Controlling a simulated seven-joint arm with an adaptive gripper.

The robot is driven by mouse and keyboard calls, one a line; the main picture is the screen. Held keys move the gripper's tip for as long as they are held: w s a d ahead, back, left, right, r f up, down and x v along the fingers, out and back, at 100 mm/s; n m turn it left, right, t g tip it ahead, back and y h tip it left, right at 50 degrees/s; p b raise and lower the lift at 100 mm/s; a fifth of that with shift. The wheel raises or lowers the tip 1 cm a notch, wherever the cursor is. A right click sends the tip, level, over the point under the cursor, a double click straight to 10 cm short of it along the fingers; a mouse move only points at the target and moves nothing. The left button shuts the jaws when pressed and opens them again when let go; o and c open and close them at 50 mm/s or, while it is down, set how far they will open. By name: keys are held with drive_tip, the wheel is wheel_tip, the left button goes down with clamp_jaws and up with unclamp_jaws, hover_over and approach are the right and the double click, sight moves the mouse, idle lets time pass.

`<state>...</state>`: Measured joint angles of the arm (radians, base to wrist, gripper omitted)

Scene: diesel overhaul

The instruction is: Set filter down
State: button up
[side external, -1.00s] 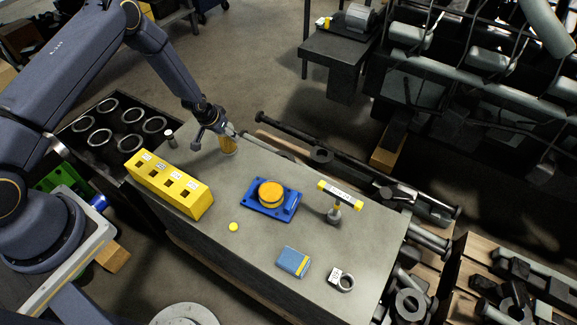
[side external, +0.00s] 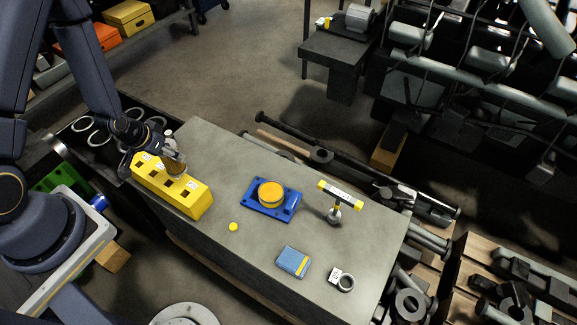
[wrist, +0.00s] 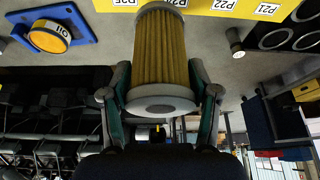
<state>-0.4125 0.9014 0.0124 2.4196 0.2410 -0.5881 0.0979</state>
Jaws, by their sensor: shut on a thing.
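The filter is a pleated yellow-brown cylinder with grey end caps. It fills the middle of the wrist view (wrist: 160,55), and is small and partly hidden in the side view (side external: 176,167). My gripper (wrist: 161,92) is shut on it, with one finger on each side. In the side view my gripper (side external: 168,154) holds the filter at the yellow block (side external: 196,201), over or close to its slotted top. I cannot tell whether they touch. The block has several square slots with white labels, some of which show upside down in the wrist view.
The grey bench (side external: 225,258) carries a blue plate (side external: 287,213) with an orange cap, a small yellow disc (side external: 233,227), a blue box (side external: 293,262), a metal ring (side external: 346,283) and a yellow-ended tool (side external: 340,196). A black tray of rings (side external: 84,149) stands left.

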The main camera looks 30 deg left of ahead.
drive_tip(key=w+a+f+n, duration=0.1)
drive_tip(key=w+a+f, duration=0.2)
drive_tip(key=w+a, duration=0.1)
drive_tip(key=shift+w+a+f, duration=0.3)
drive_tip(key=shift+w+a, duration=0.05)
drive_tip(key=shift+a, duration=0.4)
drive_tip(key=w+f, duration=0.1)
drive_tip(key=f, duration=0.1)
drive_tip(key=w+a+f, duration=0.1)
drive_tip(key=w+f, duration=0.2)
drive_tip(key=w, duration=0.1)
drive_tip(key=shift+a+f, duration=0.4)
drive_tip(key=shift+s+x, duration=0.2)
drive_tip(key=shift+x, duration=0.7)
drive_tip(key=shift+s+x, duration=0.2)
drive_tip(key=shift+x, duration=0.7)
drive_tip(key=shift+f, duration=0.3)
drive_tip(key=o, duration=1.2)
drive_tip(key=shift+o, duration=0.2)
drive_tip(key=shift+r, duration=0.1)
